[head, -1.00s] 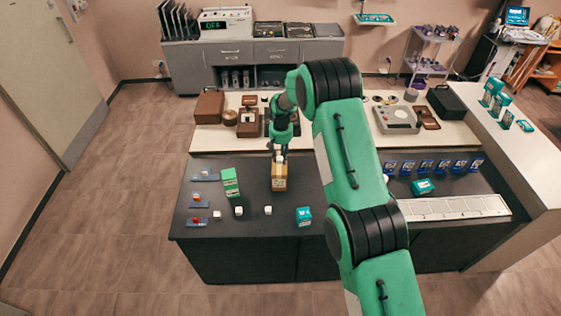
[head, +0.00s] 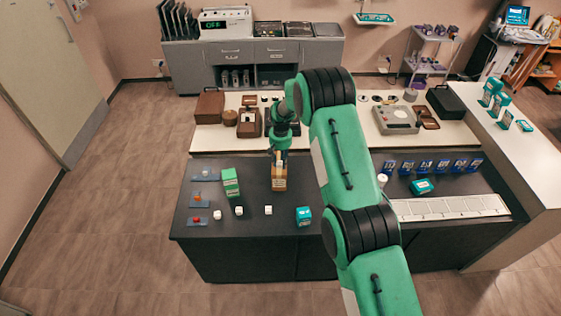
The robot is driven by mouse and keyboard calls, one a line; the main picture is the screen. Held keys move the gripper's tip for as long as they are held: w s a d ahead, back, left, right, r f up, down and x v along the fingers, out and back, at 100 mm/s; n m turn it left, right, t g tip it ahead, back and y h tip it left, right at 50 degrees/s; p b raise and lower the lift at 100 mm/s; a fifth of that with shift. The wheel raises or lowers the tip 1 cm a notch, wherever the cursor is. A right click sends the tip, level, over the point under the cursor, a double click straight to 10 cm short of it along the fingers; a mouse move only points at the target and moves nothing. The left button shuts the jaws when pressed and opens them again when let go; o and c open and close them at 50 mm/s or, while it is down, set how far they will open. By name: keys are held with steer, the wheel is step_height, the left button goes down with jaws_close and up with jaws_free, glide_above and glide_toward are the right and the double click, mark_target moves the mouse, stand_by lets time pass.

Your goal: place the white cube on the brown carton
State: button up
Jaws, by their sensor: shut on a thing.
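The brown carton (head: 279,184) stands on the dark counter top, orange-brown with a pale patch near its top. My gripper (head: 279,158) points down right over the carton's top. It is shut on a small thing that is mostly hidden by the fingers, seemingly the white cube. I cannot tell whether the held thing touches the carton. Several other small white pieces stand in front: one at the left (head: 217,214), one in the middle (head: 239,210) and one at the right (head: 268,210).
A green carton (head: 231,182) stands left of the brown one, and a teal box (head: 303,216) stands at the front right. A pale raised shelf (head: 222,143) runs behind. Counter between these is bare.

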mark_target(281, 162)
steer(key=shift+f, duration=0.15)
steer(key=o, duration=0.9)
steer(key=shift+r+b, duration=0.95)
steer(key=shift+r, duration=5.2)
